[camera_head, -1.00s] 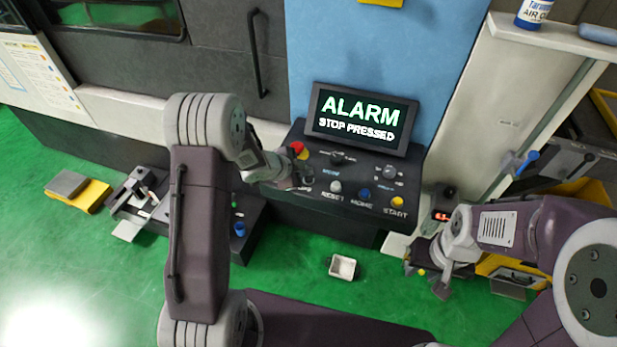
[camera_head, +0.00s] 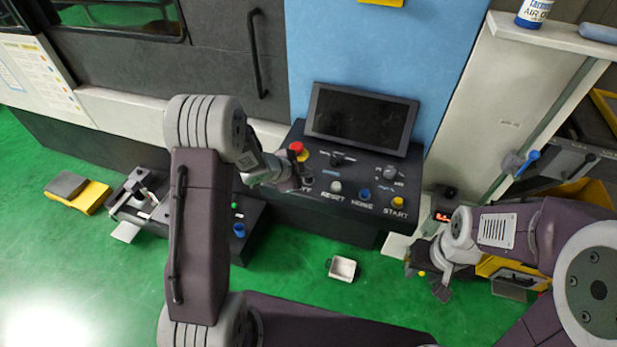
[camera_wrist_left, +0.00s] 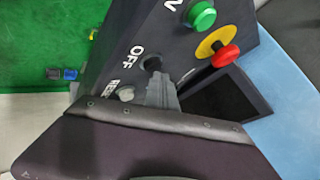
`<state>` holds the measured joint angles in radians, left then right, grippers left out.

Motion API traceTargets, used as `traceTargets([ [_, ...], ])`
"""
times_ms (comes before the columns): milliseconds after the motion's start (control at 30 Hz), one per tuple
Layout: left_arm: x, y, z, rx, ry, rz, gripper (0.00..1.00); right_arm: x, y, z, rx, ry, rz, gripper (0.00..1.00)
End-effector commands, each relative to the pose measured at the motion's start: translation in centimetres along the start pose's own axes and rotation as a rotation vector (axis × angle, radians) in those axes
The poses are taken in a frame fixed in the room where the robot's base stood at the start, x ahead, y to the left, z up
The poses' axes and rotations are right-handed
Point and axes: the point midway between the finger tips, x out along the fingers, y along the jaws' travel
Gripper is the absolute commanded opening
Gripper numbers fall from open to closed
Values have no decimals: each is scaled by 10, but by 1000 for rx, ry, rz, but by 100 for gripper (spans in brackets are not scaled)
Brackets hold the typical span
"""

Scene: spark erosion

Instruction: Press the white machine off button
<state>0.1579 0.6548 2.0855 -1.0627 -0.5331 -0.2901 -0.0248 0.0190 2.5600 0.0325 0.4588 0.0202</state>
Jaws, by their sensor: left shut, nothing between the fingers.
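The control panel (camera_head: 350,188) stands below a screen (camera_head: 360,118), which is dark. My left gripper (camera_head: 303,183) is at the panel's left part and partly covers the OFF label. In the left wrist view my left gripper (camera_wrist_left: 157,82) is shut, with its tips at a dark button (camera_wrist_left: 153,63) beside the word OFF. The tips seem to touch this button, and it looks black rather than white. A pale grey-white button (camera_wrist_left: 126,94) sits beside the RESET label. My right gripper (camera_head: 441,286) is low at the right, away from the panel; its fingers are unclear.
A red mushroom button (camera_head: 296,147) on a yellow disc is close to my left gripper. A green button (camera_wrist_left: 201,15) is near OFF. Blue HOME (camera_head: 365,194) and yellow START (camera_head: 398,202) buttons lie to the right.

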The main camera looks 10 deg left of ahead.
Motion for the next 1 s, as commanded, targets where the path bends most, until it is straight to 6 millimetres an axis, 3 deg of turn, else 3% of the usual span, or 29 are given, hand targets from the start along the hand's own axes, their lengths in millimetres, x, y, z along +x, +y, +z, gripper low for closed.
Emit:
traceTargets([
  [233,-1,-1,-1,0,-1,1,0,-2,0,0,0,0,0,36],
  [500,-12,-9,-8,0,-1,1,0,-18,0,-2,0,0,0,36],
  [867,-12,-9,-9,0,-1,0,0,-18,0,-2,0,0,0,36],
  [1000,-20,-15,-14,0,0,0,0,-29,-1,-3,0,0,0,36],
])
